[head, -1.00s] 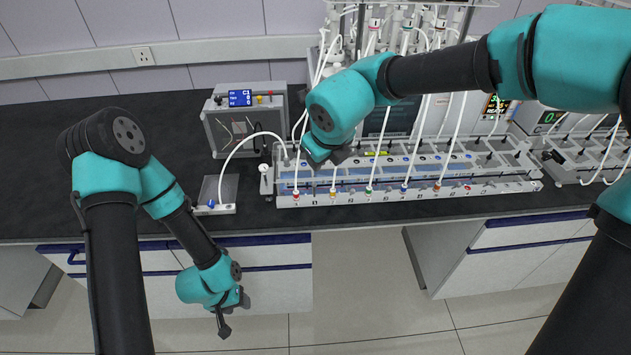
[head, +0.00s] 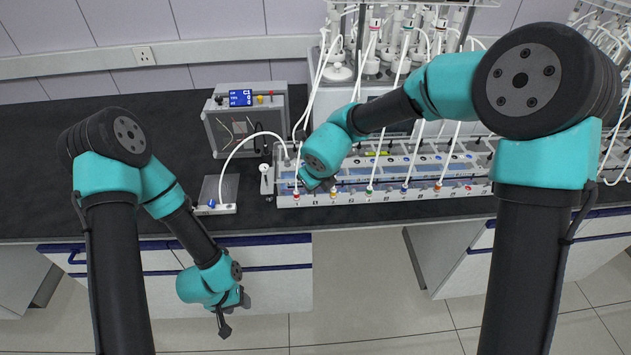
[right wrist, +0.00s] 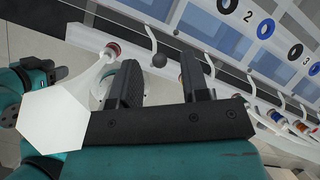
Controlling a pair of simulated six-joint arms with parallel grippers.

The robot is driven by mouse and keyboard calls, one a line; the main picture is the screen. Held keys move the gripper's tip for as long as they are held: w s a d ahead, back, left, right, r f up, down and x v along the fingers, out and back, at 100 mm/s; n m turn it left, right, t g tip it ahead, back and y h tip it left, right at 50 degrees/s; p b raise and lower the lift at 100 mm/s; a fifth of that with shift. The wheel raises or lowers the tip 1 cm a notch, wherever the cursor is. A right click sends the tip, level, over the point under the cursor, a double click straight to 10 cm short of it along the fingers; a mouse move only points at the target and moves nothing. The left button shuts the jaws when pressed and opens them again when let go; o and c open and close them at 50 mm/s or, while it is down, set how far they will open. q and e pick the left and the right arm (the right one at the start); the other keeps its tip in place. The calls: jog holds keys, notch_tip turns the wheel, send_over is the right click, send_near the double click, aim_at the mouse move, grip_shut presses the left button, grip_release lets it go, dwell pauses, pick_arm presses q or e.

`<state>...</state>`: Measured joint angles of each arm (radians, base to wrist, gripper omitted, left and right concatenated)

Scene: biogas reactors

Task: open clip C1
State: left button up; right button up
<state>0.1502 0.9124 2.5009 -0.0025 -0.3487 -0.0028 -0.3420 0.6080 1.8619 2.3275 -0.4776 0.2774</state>
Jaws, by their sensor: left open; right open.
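The front edge of the long rack (head: 400,197) carries several small coloured fittings with white tubes. The leftmost, red-ringed fitting (head: 296,196) is likely at clip C1, but no clip label is legible. My right gripper (head: 310,184) is just above and right of it, its fingers partly hidden by the wrist. In the right wrist view my right gripper (right wrist: 160,85) is open, with nothing held. My left gripper (head: 224,322) hangs open and empty in front of the bench.
A grey box (head: 245,125) with a display showing C1 stands left of the rack. A small metal plate (head: 215,190) with a blue-knobbed part and a white tube lies before it. White tubes rise to the glassware behind. The bench's left part (head: 90,170) is clear.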

jog(key=shift+w+f, duration=0.1)
jog(key=shift+f, duration=0.15)
grip_shut()
